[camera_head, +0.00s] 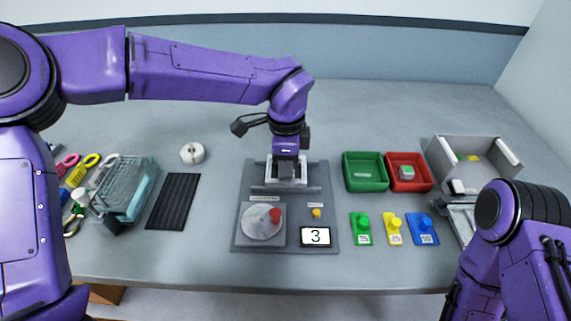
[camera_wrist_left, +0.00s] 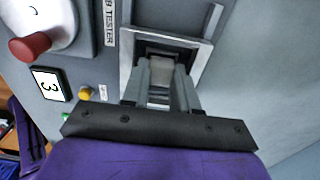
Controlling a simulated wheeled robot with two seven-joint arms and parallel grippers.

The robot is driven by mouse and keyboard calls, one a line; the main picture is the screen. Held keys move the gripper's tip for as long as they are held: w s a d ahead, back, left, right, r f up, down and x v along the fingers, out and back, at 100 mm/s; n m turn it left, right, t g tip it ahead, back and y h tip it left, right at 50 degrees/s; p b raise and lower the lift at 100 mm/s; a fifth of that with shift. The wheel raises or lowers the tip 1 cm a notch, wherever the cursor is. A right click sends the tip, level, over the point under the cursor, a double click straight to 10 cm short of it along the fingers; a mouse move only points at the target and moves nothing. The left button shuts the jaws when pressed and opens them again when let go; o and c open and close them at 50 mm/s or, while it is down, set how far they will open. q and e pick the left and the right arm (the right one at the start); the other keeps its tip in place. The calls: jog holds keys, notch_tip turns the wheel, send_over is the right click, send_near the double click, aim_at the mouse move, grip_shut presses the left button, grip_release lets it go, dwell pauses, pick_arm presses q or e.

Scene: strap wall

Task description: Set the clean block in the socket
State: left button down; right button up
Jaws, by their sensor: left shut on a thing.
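My left gripper (camera_head: 286,180) points down at the square socket (camera_wrist_left: 203,50) at the back of the grey tester plate (camera_head: 240,240). In the left wrist view, its two grey fingers (camera_wrist_left: 160,85) reach into the socket's raised frame. They are shut on a block (camera_wrist_left: 159,97), of which only a small greyish part shows between them. The fingers hide most of the block, and I cannot tell how deep it sits.
The plate carries a round disc with a red knob (camera_head: 276,215), a yellow button (camera_head: 317,212) and a display reading 3 (camera_head: 315,236). A green tray (camera_head: 365,185), a red tray (camera_head: 424,184) holding a block, and a grey bin (camera_head: 440,150) stand right. A wire rack (camera_head: 128,190) stands left.

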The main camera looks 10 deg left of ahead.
pick_arm(q)
jog(key=shift+f+b, duration=0.2)
jog(key=shift+b, duration=0.1)
dwell(0.4)
jog(key=c, duration=0.8)
grip_release()
jog(key=shift+c, duration=1.1)
jog(key=shift+o, duration=0.6)
jog(key=shift+w+r+p, duration=0.1)
jog(key=shift+r+p, duration=0.3)
jog(key=shift+r, duration=0.2)
jog(key=shift+o, duration=0.8)
notch_tip(320, 180, up, 5)
jog(key=p, duration=0.3)
